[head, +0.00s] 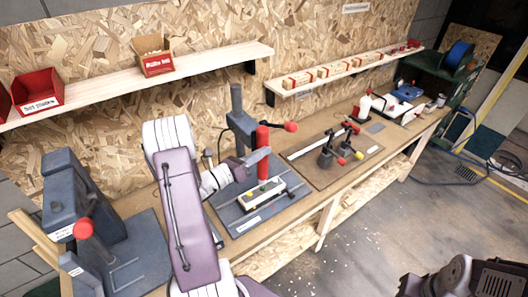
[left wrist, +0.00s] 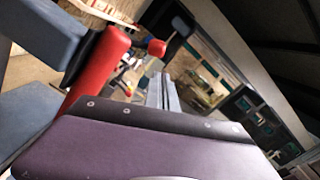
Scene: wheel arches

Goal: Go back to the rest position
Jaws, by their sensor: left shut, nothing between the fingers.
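My left arm comes up from the bottom of the head view, and its left gripper (head: 258,157) is over the workbench, close to the red cylinder (head: 262,140) of a grey press (head: 238,110). The gripper is shut and empty. In the left wrist view its narrow fingers (left wrist: 163,92) point away, with the red cylinder (left wrist: 98,65) close on the left. Whether the gripper touches the press cannot be told. My right gripper is not in view.
Below the gripper, a fixture with coloured buttons (head: 264,193) sits on a grey plate. Another grey press (head: 68,205) stands at left. A board with toggle clamps (head: 328,158) lies to the right. Shelves (head: 200,72) with red bins (head: 38,90) run along the wall.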

